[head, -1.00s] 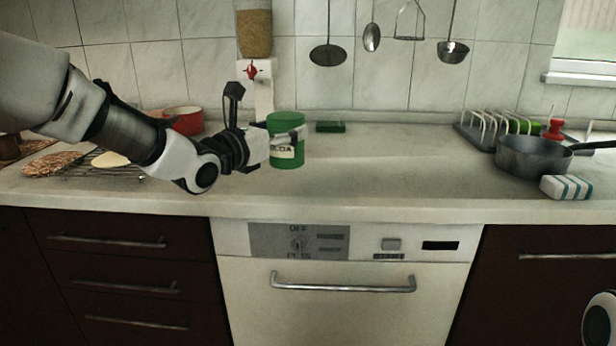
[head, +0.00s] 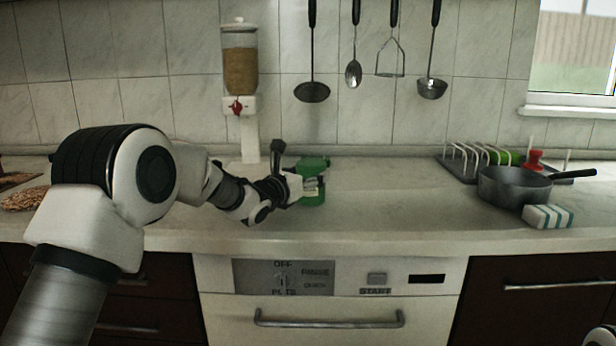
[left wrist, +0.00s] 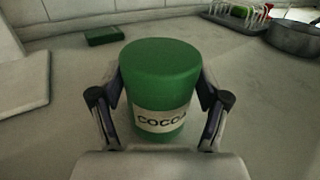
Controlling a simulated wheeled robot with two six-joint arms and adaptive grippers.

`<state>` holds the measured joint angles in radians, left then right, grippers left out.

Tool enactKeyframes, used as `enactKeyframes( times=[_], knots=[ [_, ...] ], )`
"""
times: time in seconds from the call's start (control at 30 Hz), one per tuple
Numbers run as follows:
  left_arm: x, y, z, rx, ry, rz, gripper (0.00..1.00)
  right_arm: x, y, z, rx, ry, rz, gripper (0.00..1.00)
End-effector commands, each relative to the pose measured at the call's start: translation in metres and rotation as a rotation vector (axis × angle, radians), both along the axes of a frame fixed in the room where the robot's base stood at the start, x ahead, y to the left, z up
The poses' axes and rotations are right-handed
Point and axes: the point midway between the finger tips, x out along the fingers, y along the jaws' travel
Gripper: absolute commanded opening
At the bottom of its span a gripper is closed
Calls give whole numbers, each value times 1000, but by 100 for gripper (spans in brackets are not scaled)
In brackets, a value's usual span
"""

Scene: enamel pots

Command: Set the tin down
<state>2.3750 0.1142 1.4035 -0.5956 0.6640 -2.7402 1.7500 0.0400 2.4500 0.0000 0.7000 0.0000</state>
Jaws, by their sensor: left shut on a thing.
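The green cocoa tin (head: 316,200) is upright at the counter's middle, partly hidden by my left gripper (head: 303,187) in the head view. In the left wrist view, the tin (left wrist: 158,90) stands between the two fingers, its lid up and its cocoa label toward the camera. The left gripper (left wrist: 160,107) is shut on the tin's sides. I cannot tell whether the tin's base touches the counter (head: 400,205). My right gripper is not in view.
A small green block (left wrist: 104,36) lies behind the tin, to its left in the wrist view. A dispenser (head: 240,75) stands behind my left arm. A saucepan (head: 510,185), striped sponge (head: 548,216) and rack (head: 465,165) are at right. The counter between is clear.

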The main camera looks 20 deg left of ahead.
Motion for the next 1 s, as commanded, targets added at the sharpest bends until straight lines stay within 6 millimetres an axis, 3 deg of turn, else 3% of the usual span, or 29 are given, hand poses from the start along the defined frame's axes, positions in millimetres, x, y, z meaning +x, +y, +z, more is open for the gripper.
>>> enactKeyframes(
  times=[0.33,0.37,0.4,0.43,0.87,1.0],
  knots=[
    [0,0,-3,-1,-4,0,31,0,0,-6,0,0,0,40],
    [0,0,-4,-1,-3,0,79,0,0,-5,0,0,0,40],
    [0,0,-2,-1,-3,0,93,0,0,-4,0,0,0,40],
    [0,0,-2,-1,-3,0,100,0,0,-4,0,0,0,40],
    [-1,1,4,-1,-3,0,100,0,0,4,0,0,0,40],
    [-26,8,1,-6,-2,2,100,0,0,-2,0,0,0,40]
  ],
)
